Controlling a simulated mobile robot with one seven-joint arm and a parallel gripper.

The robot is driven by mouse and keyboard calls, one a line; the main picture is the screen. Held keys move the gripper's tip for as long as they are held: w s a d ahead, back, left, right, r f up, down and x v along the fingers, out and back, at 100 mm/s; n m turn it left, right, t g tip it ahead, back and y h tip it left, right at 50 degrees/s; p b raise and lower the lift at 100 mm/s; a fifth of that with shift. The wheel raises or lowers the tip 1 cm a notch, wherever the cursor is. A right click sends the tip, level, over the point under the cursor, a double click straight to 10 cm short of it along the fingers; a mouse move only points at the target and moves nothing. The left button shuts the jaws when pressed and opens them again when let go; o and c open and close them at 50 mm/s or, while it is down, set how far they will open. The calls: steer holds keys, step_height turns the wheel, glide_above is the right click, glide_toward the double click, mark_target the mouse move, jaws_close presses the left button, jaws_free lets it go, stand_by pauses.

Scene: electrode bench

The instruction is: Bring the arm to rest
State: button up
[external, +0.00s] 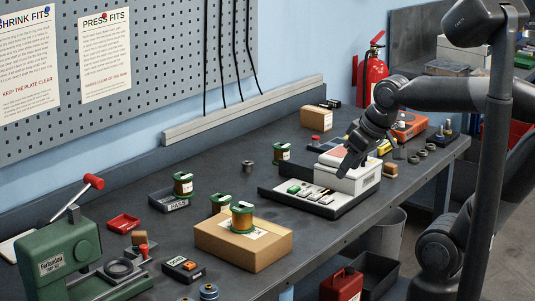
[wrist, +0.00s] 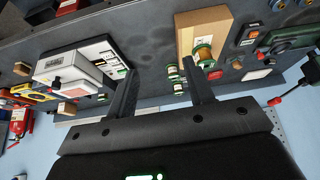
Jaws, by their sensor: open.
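My gripper (external: 347,163) hangs above the bench, over the white boxy device (external: 350,178) near the black tray (external: 290,200) in the external view. In the wrist view, the two fingers of my gripper (wrist: 159,73) stand wide apart with nothing between them. The bench top lies beyond the fingertips. The white device (wrist: 70,72) and the cardboard box (wrist: 205,30) show on either side of them. My arm reaches in from the right in the external view. I cannot tell the exact gap between gripper and device.
A green press (external: 62,255) stands at the near left. A cardboard box (external: 245,248) carries a copper-wire spool (external: 242,217). A red extinguisher (external: 372,72) hangs on the back wall. The bench centre around the small dark cylinder (external: 248,166) is fairly clear.

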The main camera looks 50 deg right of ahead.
steer(key=shift+s+d+f+m, duration=0.2)
steer(key=shift+s+f, duration=0.1)
steer(key=shift+s, duration=0.25)
steer(key=shift+s+d+f+m, duration=0.15)
steer(key=shift+s+f, duration=0.1)
steer(key=shift+s, duration=0.3)
